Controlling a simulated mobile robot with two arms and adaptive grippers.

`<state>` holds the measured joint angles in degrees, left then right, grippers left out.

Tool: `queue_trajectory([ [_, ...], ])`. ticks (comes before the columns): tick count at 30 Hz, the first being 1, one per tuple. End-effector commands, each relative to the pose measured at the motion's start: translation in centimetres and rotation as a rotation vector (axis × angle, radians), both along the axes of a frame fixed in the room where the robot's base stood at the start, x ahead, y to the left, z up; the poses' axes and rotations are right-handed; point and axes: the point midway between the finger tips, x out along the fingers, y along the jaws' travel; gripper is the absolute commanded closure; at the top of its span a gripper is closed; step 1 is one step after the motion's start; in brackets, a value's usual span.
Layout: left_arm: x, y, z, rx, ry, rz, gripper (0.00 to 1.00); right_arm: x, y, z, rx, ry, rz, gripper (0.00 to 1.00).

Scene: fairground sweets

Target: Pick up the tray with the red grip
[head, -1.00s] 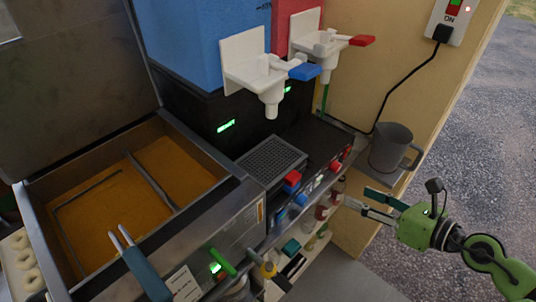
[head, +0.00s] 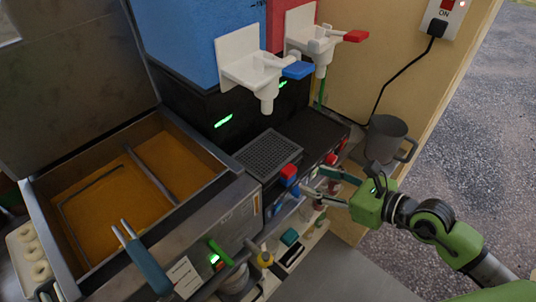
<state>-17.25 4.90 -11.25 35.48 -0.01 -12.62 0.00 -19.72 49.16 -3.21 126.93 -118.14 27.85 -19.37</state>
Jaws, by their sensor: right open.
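A red grip (head: 289,171) stands out at the front edge of the black drink machine base, just in front of a grey grated tray (head: 268,155). Another red piece (head: 331,158) is farther right on the same front, and I cannot tell for sure which belongs to a tray. My right gripper (head: 308,188) comes in from the right. Its jaws are open and empty, with the fingertips close to the front panel, just right of and below the first red grip. I cannot tell whether they touch anything. My left gripper is not seen.
White dispenser taps with a blue lever (head: 298,69) and a red lever (head: 356,36) hang above the base. A grey jug (head: 386,140) stands right, behind my right gripper. A fryer (head: 190,215) with orange oil is left. Shelves with bottles lie below.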

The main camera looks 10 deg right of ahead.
Motion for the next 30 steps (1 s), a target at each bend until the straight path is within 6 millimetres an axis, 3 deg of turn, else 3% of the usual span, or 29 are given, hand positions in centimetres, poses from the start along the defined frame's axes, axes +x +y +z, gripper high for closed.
queue_trajectory([
  [11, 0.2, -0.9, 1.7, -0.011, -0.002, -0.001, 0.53, 2.0, 2.2, -0.4, 0.002, -0.002, 0.001, 0.53],
  [18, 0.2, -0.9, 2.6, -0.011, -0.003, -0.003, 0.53, 3.9, 4.1, -1.9, 0.001, -0.001, 0.001, 0.53],
  [26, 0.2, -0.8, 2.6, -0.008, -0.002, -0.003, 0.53, 4.1, 4.3, -2.2, -0.001, -0.001, 0.002, 0.53],
  [30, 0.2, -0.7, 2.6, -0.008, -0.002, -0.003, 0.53, 4.1, 4.3, -2.2, -0.001, -0.001, 0.002, 0.84],
])
